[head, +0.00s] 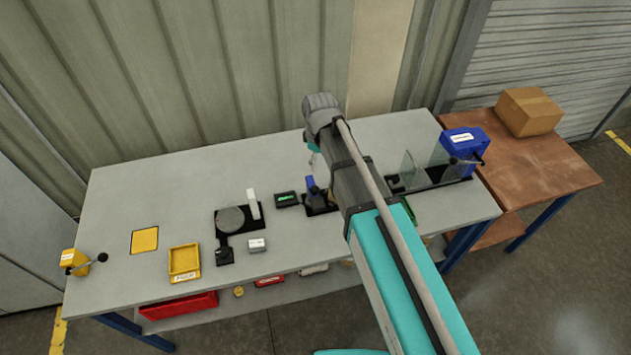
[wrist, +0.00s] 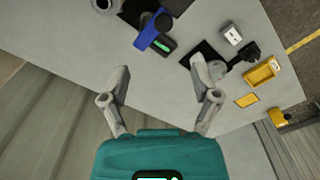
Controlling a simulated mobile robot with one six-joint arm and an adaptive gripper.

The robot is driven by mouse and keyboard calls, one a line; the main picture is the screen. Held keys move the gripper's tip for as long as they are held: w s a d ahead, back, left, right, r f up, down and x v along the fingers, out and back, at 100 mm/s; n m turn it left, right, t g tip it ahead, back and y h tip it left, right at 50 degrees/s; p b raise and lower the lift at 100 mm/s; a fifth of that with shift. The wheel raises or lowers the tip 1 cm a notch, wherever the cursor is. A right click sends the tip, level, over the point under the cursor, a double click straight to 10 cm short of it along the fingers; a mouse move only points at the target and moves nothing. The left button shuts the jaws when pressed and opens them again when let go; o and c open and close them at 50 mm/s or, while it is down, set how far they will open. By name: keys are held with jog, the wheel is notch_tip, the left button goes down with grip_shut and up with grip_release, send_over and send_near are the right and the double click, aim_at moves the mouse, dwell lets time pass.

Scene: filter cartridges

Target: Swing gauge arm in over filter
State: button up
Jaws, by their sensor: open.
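My gripper (wrist: 160,72) is open and empty, its two fingers spread above the grey bench. In the head view it is mostly hidden behind my own arm. A blue device with a black knob (wrist: 152,32) stands on a black base beyond the fingers, to their upper left; it also shows in the head view (head: 311,187), partly covered by my arm. It may carry the gauge arm, but I cannot tell its swing position. A pale ring-shaped part (wrist: 103,4), possibly the filter, is cut by the top edge of the wrist view. No finger visibly touches anything.
A small green-lit display (head: 286,199) stands beside the blue device. Left of it are a round grey plate (head: 230,219), a white box (head: 257,245), a yellow tray (head: 185,275) and a yellow lever box (head: 74,262). Clear panels and a blue box (head: 462,144) stand at right. The bench's back left is clear.

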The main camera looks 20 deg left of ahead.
aim_at(315, 188)
jog(key=shift+s+a+r+n, duration=0.1)
jog(key=shift+a+r+n, duration=0.15)
jog(key=shift+a, duration=0.35)
jog(key=shift+f, duration=0.2)
notch_tip(315, 188, down, 14)
jog(key=b, duration=1.3)
jog(key=shift+r+b, duration=0.25)
jog(key=shift+b, duration=0.1)
grip_shut()
